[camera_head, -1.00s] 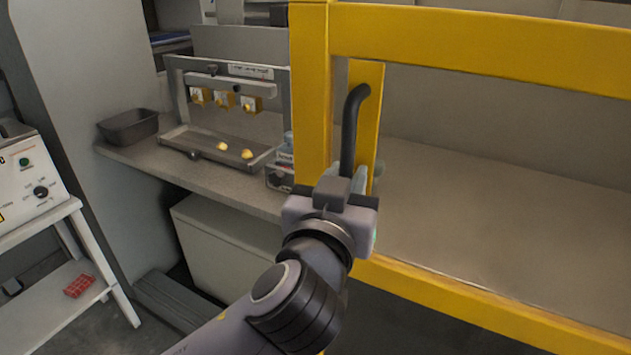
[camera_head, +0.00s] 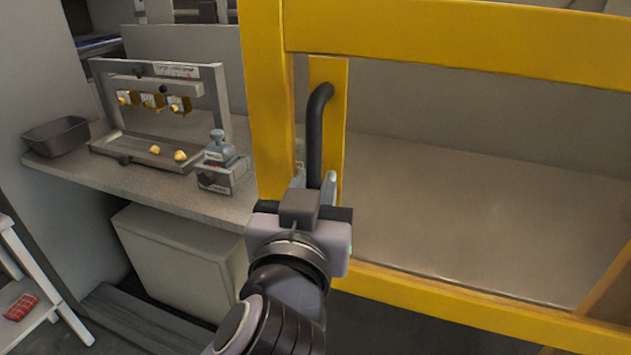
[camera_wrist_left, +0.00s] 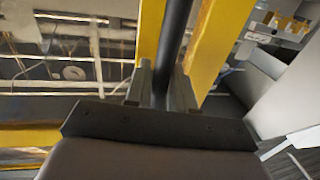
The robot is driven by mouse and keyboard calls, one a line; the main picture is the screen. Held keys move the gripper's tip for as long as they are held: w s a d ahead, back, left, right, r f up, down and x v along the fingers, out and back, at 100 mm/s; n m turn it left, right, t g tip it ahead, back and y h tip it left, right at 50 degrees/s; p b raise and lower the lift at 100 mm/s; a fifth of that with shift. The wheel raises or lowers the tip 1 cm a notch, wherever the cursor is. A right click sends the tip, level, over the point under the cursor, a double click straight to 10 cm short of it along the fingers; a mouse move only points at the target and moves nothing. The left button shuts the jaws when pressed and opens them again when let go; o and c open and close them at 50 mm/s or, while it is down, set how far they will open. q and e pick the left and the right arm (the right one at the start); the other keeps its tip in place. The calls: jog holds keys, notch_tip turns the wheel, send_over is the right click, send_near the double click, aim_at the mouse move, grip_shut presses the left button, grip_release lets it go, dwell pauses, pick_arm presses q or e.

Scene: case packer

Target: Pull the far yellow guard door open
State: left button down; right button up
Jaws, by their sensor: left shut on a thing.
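The yellow guard door (camera_head: 264,95) fills the middle and right of the head view, a frame around a clear opening. A black bar handle (camera_head: 315,130) stands upright on its left post. My left gripper (camera_head: 315,185) is shut on the lower part of the handle. In the left wrist view the handle (camera_wrist_left: 173,45) runs between the two fingers of the gripper (camera_wrist_left: 162,85), with yellow door posts (camera_wrist_left: 215,45) either side. My right gripper is in neither view.
Left of the door is a counter (camera_head: 130,185) with a dark tray (camera_head: 55,135), a metal fixture holding yellow parts (camera_head: 155,149), and a small box with a grey bottle (camera_head: 222,170). A pale cabinet (camera_head: 175,260) stands below. A white stand (camera_head: 40,285) is at far left.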

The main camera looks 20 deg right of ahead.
pick_arm(q)
jog(key=shift+s+d, duration=0.3)
jog(key=shift+d, duration=0.15)
jog(key=shift+a, duration=0.1)
jog(key=c, duration=1.1)
grip_release()
jog(key=shift+w+a, duration=0.1)
jog(key=v, duration=0.7)
